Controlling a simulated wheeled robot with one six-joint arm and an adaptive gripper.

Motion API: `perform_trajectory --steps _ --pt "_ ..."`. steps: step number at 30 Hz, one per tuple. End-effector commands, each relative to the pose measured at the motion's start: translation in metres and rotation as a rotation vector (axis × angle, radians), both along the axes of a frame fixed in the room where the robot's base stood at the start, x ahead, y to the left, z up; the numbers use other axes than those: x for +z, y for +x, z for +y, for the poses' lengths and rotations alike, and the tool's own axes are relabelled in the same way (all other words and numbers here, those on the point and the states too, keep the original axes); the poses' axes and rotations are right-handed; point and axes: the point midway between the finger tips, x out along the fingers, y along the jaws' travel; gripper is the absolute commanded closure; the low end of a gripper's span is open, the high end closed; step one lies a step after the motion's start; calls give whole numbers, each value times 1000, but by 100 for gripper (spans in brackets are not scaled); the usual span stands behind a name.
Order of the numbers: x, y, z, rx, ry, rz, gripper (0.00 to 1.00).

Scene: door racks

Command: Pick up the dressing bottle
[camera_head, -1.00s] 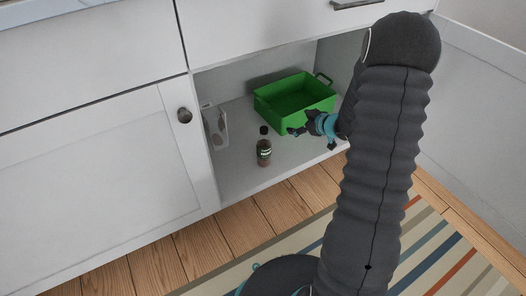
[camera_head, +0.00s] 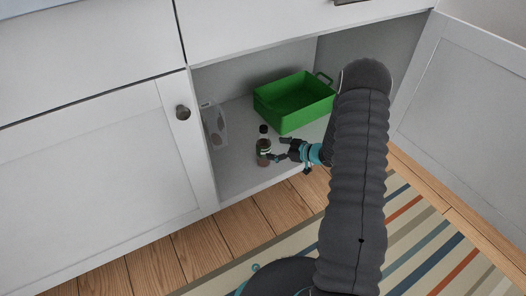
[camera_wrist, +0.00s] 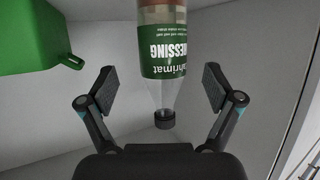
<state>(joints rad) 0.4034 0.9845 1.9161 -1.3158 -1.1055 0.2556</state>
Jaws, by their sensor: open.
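The dressing bottle (camera_head: 263,161) stands upright on the cabinet floor, with a dark cap, a green label and brownish contents. In the wrist view the bottle (camera_wrist: 163,60) appears cap-down, its label reading "DRESSING". My gripper (camera_head: 279,150) is just right of the bottle in the head view, low inside the cabinet. In the wrist view my gripper (camera_wrist: 160,90) is open, with one finger to each side of the bottle's line and clear gaps on both sides. The bottle's far end is cut off at the top edge of the wrist view.
A green bin (camera_head: 290,121) with handles stands behind and right of the bottle; it also shows at upper left in the wrist view (camera_wrist: 30,40). A pale carton (camera_head: 216,125) stands at the cabinet's left wall. An open door (camera_head: 465,100) is at right.

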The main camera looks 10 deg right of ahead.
Motion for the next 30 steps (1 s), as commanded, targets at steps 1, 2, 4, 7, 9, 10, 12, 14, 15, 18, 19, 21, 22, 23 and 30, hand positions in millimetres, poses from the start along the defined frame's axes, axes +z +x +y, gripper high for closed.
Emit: perform_trajectory --steps 1,2,4,7,9,10,12,14,15,18,19,21,22,23,30 --pt "-2 3 4 1 0 0 10" --pt "-3 4 5 0 0 0 10" --pt "-4 6 7 -1 0 0 10" --pt "-6 8 9 0 -1 1 10" --pt "-9 10 13 1 0 1 10" --pt "-10 12 15 1 0 1 10" --pt "-15 16 22 1 0 1 10" --pt "-19 20 29 2 -2 1 10" --pt "-22 24 33 2 -1 1 10" --pt "-26 32 41 2 -1 1 10" --pt "-27 34 42 2 -1 1 10" --pt "-27 36 44 0 -1 -1 10" --pt "-27 36 44 -1 -1 -1 10" --pt "-27 36 44 -1 -1 -1 10" --pt "-27 36 43 -1 -1 0 40"
